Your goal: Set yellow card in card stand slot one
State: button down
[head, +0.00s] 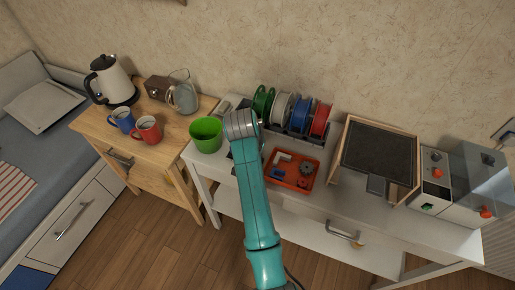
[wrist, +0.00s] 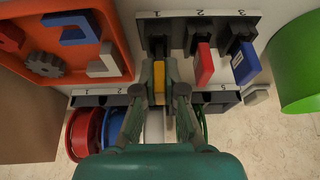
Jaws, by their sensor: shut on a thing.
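In the wrist view my gripper (wrist: 159,84) is shut on the yellow card (wrist: 159,78), with a finger on either side of it. The card stand (wrist: 178,18) lies just beyond, its slots numbered 1 to 3. The yellow card is in line with slot one (wrist: 158,42); I cannot tell whether its lower edge is inside the slot. A red card (wrist: 204,64) stands at slot two and a blue card (wrist: 245,64) at slot three. In the head view my arm hides my gripper, the yellow card and most of the stand.
An orange tray (wrist: 122,62) with loose parts lies close on one side of the stand, a green cup (wrist: 297,68) on the other. A numbered rack (wrist: 88,101) with several spools is near my fingers. In the head view, a framed dark panel (head: 381,149) stands farther right.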

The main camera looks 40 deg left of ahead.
jog(key=shift+s+d+f, duration=0.15)
jog(key=shift+s+f, duration=0.1)
jog(key=shift+f, duration=0.35)
jog(key=shift+s+d+f, duration=0.15)
jog(key=shift+s+f, duration=0.1)
jog(key=shift+f, duration=0.3)
jog(key=c, duration=1.2)
grip_release()
jog(key=shift+w, duration=0.1)
